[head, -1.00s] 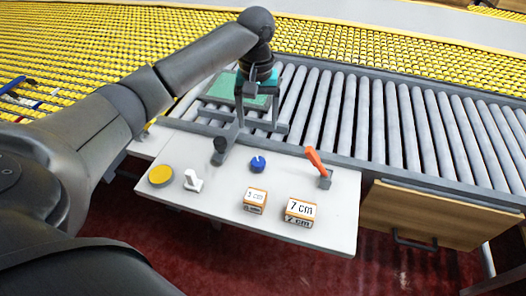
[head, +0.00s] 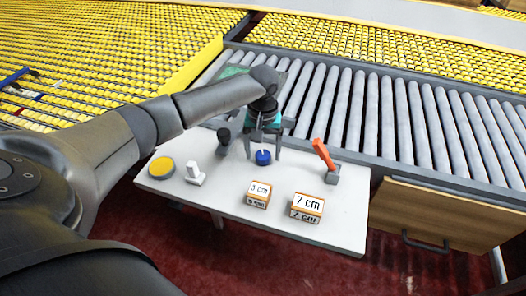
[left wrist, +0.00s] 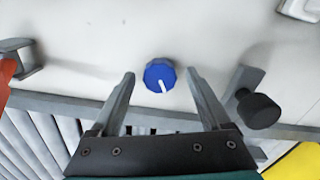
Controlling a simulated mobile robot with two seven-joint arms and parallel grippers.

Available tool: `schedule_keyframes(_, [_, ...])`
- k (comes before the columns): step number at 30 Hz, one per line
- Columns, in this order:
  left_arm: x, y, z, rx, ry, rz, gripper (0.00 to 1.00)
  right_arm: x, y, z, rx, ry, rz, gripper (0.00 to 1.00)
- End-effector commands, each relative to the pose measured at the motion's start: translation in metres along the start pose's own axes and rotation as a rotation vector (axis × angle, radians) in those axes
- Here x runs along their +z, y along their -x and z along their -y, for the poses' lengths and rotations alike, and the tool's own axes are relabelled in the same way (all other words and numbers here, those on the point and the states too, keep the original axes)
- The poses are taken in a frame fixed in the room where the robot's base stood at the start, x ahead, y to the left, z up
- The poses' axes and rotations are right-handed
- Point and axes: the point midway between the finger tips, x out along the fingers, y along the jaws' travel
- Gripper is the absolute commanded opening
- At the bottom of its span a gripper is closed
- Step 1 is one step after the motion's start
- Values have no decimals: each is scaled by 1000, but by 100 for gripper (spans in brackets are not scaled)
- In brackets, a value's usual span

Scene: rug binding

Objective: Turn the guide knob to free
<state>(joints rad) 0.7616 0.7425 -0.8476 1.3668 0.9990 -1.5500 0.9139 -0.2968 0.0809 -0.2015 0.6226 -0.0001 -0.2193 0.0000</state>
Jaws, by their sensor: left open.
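The guide knob (head: 263,158) is a small blue dial with a white pointer line, on the white panel (head: 225,205). In the left wrist view the knob (left wrist: 158,78) has its pointer toward the gripper's palm, slightly to the right. My left gripper (head: 264,155) is open over the knob. In the left wrist view its fingertips (left wrist: 160,76) appear on either side of the knob, with gaps; I cannot tell their height above the panel. My right gripper is not in view.
The panel also bears a yellow button (head: 162,168), a white switch (head: 195,173), an orange lever (head: 324,155), and blocks marked 3 cm (head: 259,194) and 7 cm (head: 306,207). A black knob (left wrist: 258,110) on a grey bracket stands close beside one finger. Rollers (head: 370,120) lie behind.

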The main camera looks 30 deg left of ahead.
Motion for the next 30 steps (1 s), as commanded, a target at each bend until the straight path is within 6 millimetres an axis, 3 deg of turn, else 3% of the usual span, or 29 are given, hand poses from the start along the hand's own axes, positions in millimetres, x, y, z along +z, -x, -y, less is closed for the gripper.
schedule_keyframes(4, [0, 0, 0, 0, 0, 0, 81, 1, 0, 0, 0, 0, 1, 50])
schedule_keyframes(25, [0, 0, 0, -1, 0, 0, 2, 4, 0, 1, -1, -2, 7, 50])
schedule_keyframes(30, [0, 1, 0, -1, -1, 1, 0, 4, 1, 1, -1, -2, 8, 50])
